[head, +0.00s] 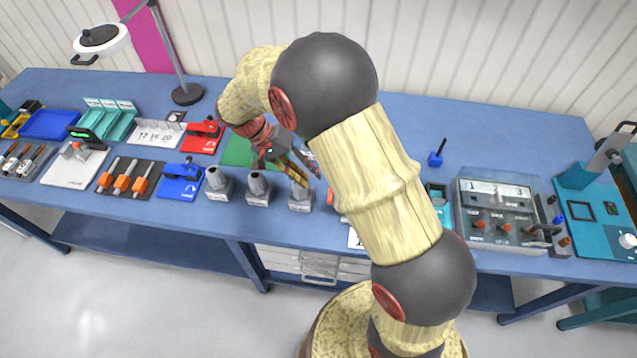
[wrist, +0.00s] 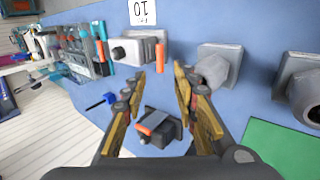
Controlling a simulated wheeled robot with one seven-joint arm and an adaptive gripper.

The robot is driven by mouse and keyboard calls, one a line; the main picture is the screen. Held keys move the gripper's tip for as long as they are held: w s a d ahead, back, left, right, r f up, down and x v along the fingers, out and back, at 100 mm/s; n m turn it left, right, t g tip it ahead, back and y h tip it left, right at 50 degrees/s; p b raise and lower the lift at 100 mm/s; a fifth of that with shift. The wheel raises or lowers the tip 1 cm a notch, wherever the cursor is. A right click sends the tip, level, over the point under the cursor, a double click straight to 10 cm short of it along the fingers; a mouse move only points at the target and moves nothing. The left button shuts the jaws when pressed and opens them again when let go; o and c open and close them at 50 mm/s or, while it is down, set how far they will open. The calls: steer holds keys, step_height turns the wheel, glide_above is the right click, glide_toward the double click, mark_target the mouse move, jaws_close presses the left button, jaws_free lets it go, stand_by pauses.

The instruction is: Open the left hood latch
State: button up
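A clear-covered box (head: 497,210) stands on the right half of the bench in the head view, with two orange-red latches on its front. The left latch (head: 478,224) and the right latch (head: 505,227) look alike; whether either is open is too small to tell. My gripper (head: 305,176) is over the middle of the bench, well to the left of this box.
Grey housings (head: 258,187) stand along the front, left of my gripper. A green mat (head: 237,151) lies behind them. A small blue holder (head: 436,158) is behind the clear-covered box. A teal press (head: 590,205) stands at the right end. My arm hides part of the bench.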

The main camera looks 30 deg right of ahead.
steer(key=shift+v, duration=1.6)
